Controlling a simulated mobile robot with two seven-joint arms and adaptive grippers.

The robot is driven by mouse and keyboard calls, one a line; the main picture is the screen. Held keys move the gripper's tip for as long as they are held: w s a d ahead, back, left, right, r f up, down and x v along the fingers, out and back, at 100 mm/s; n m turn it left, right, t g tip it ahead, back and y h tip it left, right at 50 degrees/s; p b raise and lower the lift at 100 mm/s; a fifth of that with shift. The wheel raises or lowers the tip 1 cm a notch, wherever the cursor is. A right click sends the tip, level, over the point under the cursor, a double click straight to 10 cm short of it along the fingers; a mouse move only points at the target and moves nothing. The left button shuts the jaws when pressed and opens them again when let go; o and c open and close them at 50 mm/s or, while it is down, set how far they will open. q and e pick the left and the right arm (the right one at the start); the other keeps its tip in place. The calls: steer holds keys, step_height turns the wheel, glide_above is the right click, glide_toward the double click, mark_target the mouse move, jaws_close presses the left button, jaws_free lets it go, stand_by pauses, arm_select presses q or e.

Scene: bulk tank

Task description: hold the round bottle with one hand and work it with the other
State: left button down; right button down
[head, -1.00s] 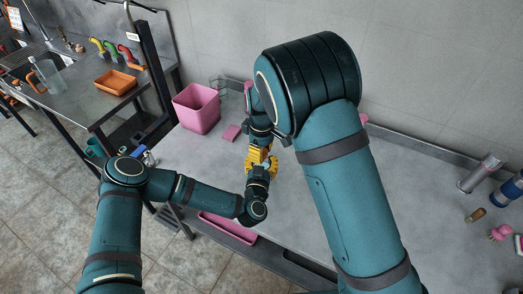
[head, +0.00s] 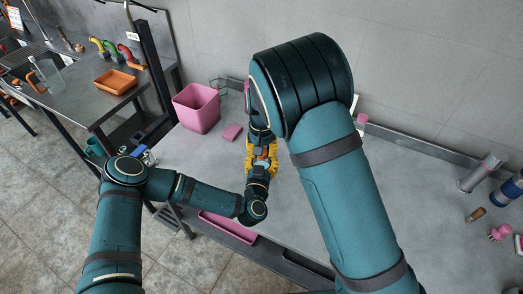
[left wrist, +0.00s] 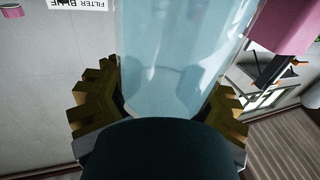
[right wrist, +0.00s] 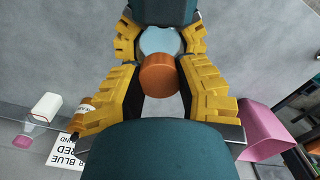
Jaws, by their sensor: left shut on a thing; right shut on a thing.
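The round bottle is pale blue and translucent, and in the left wrist view the bottle (left wrist: 180,60) stands between the yellow fingers of my left gripper (left wrist: 172,105), which is shut on it. Its orange cap (right wrist: 158,74) shows in the right wrist view, between the yellow fingers of my right gripper (right wrist: 160,68), which is shut on the cap. In the head view my left gripper (head: 260,174) and right gripper (head: 258,150) meet over the table, with a bit of the orange cap (head: 262,154) between them. Most of the bottle is hidden there.
A pink bin (head: 197,108) and a small pink block (head: 232,132) stand left of the grippers. A pink tray (head: 228,227) is at the table's front edge. A brown-capped item (head: 475,214) and a pink toy (head: 500,232) lie far right. The middle right of the table is clear.

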steer(key=shift+m, duration=0.8)
steer(key=c, duration=0.6)
jaws_free()
steer(key=shift+r, duration=0.1)
step_height(320, 180, up, 12)
steer(key=shift+f, duration=0.1)
arm_select(q)
steer(key=shift+c, duration=0.3)
jaws_free()
steer(key=v, duration=1.2)
